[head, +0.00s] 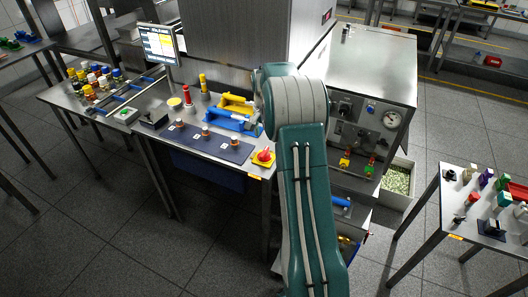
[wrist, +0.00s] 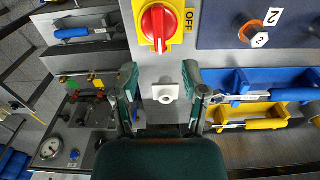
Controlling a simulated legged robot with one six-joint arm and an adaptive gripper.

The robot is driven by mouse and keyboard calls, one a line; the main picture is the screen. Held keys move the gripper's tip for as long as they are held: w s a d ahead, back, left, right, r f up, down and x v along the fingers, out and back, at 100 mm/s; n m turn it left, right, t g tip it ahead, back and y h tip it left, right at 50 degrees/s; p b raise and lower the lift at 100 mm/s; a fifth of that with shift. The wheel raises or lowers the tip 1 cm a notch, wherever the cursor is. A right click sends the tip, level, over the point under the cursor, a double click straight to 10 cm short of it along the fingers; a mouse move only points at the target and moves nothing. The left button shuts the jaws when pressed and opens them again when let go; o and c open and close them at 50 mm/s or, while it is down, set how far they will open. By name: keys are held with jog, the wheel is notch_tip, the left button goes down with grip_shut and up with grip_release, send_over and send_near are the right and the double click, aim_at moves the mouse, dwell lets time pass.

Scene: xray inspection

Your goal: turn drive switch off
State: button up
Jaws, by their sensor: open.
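The drive switch is a red rotary knob (wrist: 158,24) on a yellow plate (wrist: 188,8) in the wrist view. The word OFF is printed sideways on the plate, right of the knob. The knob's grip bar runs roughly up and down in this view. In the head view the drive switch (head: 264,156) is at the bench's front right corner. My gripper (wrist: 160,80) is open and empty. Its fingers are apart, below the knob in the wrist view and not touching it. In the head view my arm hides the gripper.
A small white fitting (wrist: 165,93) shows between my fingers. A dark blue mat (head: 210,143) with small numbered parts lies left of the switch. Blue (wrist: 262,82) and yellow (wrist: 250,116) holders are nearby. A panel with a gauge (head: 391,119) stands to the right.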

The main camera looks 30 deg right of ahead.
aim_at(264, 151)
notch_tip(264, 151, down, 9)
jog(key=shift+r, duration=0.15)
grip_shut()
